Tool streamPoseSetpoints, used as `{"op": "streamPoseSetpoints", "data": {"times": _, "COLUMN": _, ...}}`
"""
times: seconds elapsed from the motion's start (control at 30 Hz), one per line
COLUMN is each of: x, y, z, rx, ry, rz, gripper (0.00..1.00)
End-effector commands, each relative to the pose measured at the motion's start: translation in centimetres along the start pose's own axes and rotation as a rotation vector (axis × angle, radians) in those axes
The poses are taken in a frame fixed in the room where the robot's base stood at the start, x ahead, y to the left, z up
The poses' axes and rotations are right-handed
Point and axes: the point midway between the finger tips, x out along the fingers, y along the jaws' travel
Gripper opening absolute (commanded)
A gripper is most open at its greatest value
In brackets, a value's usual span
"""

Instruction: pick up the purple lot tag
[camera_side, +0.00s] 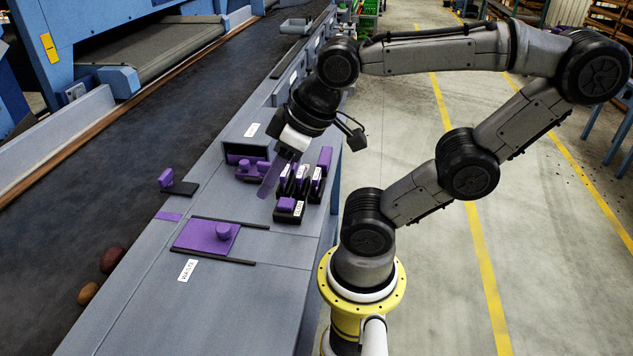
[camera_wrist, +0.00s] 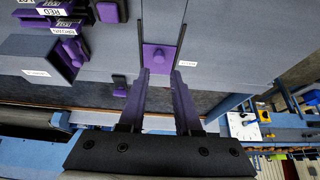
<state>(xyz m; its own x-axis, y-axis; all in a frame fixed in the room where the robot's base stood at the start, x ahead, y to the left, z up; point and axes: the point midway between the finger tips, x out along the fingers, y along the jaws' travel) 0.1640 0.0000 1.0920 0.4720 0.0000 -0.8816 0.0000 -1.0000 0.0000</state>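My gripper (camera_wrist: 161,80) has two purple fingers, apart with nothing held between them. In the side view my gripper (camera_side: 270,181) points down above the bench, beside the labelled holders. A flat purple strip (camera_side: 168,216) lies on the bench near the belt edge; it may be the lot tag, but I cannot tell for sure. A purple plate with a round knob (camera_side: 208,237) sits between dark rails; in the wrist view the plate (camera_wrist: 159,57) appears beyond and between the fingertips. The strip is not clearly visible in the wrist view.
Several black holders with purple parts and white labels (camera_side: 289,211) stand close to the gripper. A grey open box (camera_side: 245,140) has purple knobbed pieces at its mouth. A purple block on a black base (camera_side: 179,187) sits near the belt. Two potatoes (camera_side: 112,260) lie on the belt.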

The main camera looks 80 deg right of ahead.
Motion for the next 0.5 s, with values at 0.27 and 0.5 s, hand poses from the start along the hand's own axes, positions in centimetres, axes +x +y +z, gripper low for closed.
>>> {"op": "streamPoseSetpoints", "data": {"times": 0.27, "x": 0.0, "y": 0.0, "z": 0.2, "rx": 0.074, "ry": -0.009, "rz": 0.002, "gripper": 0.33}}
{"op": "streamPoseSetpoints", "data": {"times": 0.5, "x": -0.8, "y": 2.0, "z": 0.8, "rx": 0.488, "ry": -0.076, "rz": 0.111, "gripper": 0.33}}
